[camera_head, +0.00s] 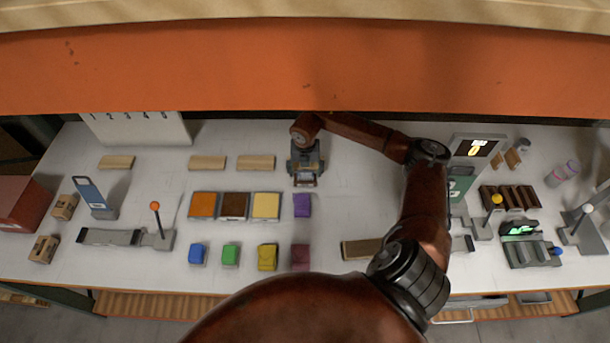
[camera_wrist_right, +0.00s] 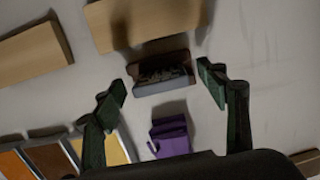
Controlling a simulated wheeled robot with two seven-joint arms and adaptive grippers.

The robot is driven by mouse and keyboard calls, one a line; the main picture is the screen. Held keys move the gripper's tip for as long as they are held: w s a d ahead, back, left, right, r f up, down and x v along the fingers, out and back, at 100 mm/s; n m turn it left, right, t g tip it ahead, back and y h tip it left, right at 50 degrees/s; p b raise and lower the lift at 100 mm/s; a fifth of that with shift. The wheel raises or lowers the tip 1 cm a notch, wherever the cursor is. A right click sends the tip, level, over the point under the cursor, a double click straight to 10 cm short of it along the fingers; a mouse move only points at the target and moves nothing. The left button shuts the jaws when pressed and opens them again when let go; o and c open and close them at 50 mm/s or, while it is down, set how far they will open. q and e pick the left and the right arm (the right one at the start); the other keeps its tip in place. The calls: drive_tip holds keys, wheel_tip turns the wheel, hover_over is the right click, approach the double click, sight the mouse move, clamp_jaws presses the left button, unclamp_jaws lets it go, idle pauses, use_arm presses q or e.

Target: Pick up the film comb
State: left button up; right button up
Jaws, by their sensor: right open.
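A small dark comb-like piece with a toothed or bristled inside, which looks like the film comb (camera_wrist_right: 160,73), lies on the white table in the right wrist view. My right gripper (camera_wrist_right: 165,85) is open, with one green-black finger on each side of it and a gap to both. In the head view my right gripper (camera_head: 306,176) points down over the same spot, right of the row of wooden blocks, and covers most of the piece. I cannot tell its height above the table. My left gripper is not in view.
A wooden block (camera_wrist_right: 145,20) lies just beyond the piece and a purple block (camera_wrist_right: 170,136) on the near side. Orange, brown and yellow tiles (camera_head: 235,206) are to the left. My arm crosses the table's right half. Table is clear around 350,190.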

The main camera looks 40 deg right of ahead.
drive_tip(key=shift+c, duration=0.4)
drive_tip(key=c, duration=1.2)
drive_tip(key=shift+r, duration=0.15)
